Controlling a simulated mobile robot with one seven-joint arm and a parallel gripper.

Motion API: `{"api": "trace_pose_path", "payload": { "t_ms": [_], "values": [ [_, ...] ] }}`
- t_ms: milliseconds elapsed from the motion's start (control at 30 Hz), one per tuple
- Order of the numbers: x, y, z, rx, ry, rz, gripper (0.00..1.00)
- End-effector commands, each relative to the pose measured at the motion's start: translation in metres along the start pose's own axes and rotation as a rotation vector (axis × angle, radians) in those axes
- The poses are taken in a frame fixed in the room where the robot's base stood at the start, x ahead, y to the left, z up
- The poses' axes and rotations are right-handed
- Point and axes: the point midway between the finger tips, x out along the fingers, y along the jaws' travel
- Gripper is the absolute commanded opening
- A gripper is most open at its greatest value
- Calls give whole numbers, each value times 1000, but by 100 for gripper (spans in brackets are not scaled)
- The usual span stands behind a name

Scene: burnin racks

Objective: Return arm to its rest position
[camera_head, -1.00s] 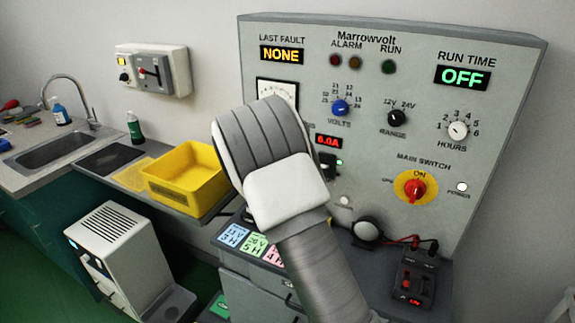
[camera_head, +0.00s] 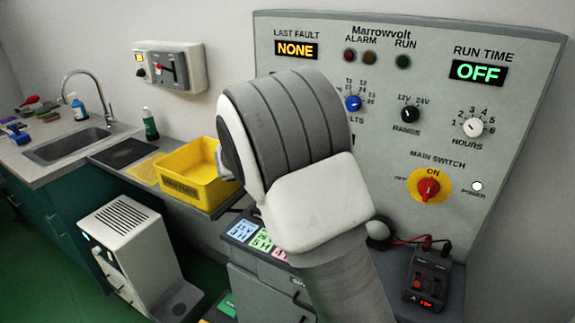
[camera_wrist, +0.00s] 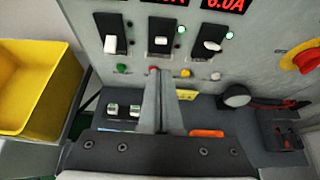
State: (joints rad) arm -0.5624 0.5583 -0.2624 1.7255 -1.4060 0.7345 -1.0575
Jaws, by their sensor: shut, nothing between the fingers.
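My gripper (camera_wrist: 159,100) shows in the wrist view with its two fingers together and nothing between them. It points toward the lower part of the grey control panel (camera_wrist: 262,28), over the shelf below the switches. In the head view my arm's rounded grey and white links stand in front of the panel (camera_head: 540,75). They cover part of its left side, including the meter area, and the gripper itself is hidden there.
A yellow bin (camera_head: 196,182) stands left of my arm, also at the left in the wrist view (camera_wrist: 35,85). A black box with red leads (camera_head: 428,280) sits at the right. A white machine (camera_head: 125,245) and a sink (camera_head: 68,146) are farther left.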

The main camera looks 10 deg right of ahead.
Motion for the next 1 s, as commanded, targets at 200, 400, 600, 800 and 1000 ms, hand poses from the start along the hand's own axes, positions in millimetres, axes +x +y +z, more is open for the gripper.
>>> {"api": "trace_pose_path", "payload": {
  "t_ms": [200,400,600,800,1000],
  "values": [
    [0,0,0,0,0,0,0],
    [-4,-11,6,60,16,-14,0],
    [-28,-73,25,408,106,-99,0],
    [-69,-144,30,858,216,-217,0],
    [-118,-201,20,1282,313,-336,0]
  ]
}}
